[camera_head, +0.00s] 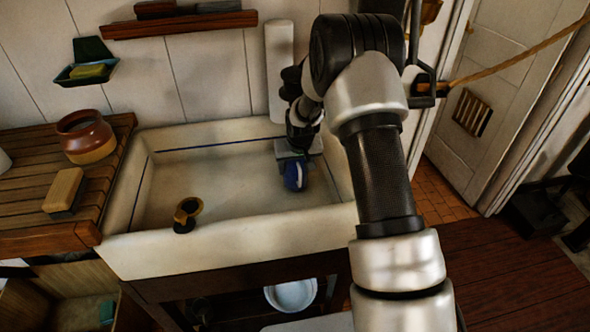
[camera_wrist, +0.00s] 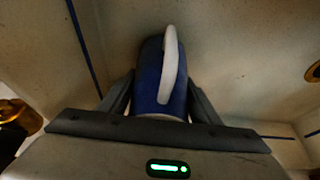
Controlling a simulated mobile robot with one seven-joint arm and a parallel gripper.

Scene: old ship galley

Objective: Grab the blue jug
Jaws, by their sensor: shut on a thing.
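The blue jug (camera_head: 294,178) is in the right part of the white sink, small in the head view and partly hidden by my gripper (camera_head: 290,158). In the wrist view the blue jug (camera_wrist: 151,75) has a white curved handle facing the camera and sits between the two dark fingers of my gripper (camera_wrist: 158,100). The fingers are shut on its sides. I cannot tell whether the jug touches the sink bottom.
The white sink (camera_head: 228,255) has walls all round. A brass-coloured ring piece (camera_head: 188,210) is at its front left. A soap dish (camera_head: 87,72) hangs on the wall.

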